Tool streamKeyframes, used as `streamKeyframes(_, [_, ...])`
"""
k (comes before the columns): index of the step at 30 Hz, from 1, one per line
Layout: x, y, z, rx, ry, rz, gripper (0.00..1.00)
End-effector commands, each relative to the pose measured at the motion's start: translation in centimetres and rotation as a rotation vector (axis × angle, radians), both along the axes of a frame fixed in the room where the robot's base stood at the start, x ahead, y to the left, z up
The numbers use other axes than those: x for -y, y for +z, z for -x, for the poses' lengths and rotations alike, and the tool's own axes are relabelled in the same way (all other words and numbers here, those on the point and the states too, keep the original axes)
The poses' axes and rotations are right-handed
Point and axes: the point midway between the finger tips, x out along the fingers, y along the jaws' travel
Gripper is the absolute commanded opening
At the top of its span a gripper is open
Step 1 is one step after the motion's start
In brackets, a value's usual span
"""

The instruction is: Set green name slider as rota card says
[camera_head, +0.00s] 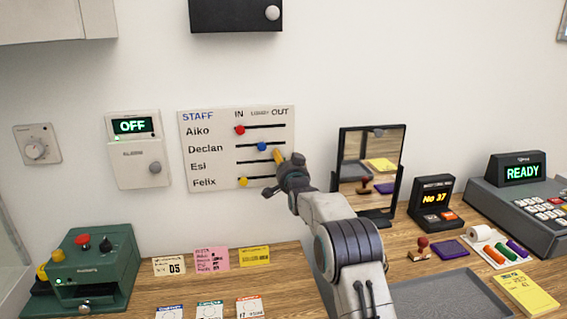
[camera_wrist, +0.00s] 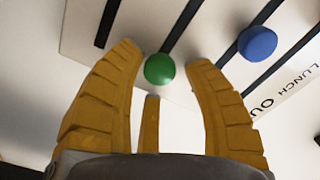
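The white staff board (camera_head: 186,118) on the wall has rows Aiko, Declan, Esi and Felix, headed IN, a small middle label and OUT. The green slider knob (camera_wrist: 159,69) appears at the OUT end of its slot in the wrist view. In the head view my gripper (camera_head: 278,157) covers that end of Esi's row. My gripper (camera_wrist: 165,62) is open, its yellow fingers on either side of the green knob, the left finger closer; contact is unclear. The blue knob (camera_head: 261,147) is mid-slot. The pink card (camera_head: 211,259) bears several lines, too small to read.
The red knob (camera_head: 239,130) and yellow knob (camera_head: 243,182) sit near IN. The blue knob (camera_wrist: 257,42) is right of my fingers in the wrist view. A mirror (camera_head: 342,160) stands right of the arm. A green machine (camera_head: 95,265) stands at left, a till (camera_head: 520,205) at right.

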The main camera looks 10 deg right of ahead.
Motion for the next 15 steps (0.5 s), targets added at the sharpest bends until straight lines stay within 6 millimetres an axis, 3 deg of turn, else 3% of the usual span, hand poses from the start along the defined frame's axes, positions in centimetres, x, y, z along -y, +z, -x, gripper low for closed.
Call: streamKeyframes(15, [-0.29,-0.35,0.62,-0.008,0.004,0.0,0.51])
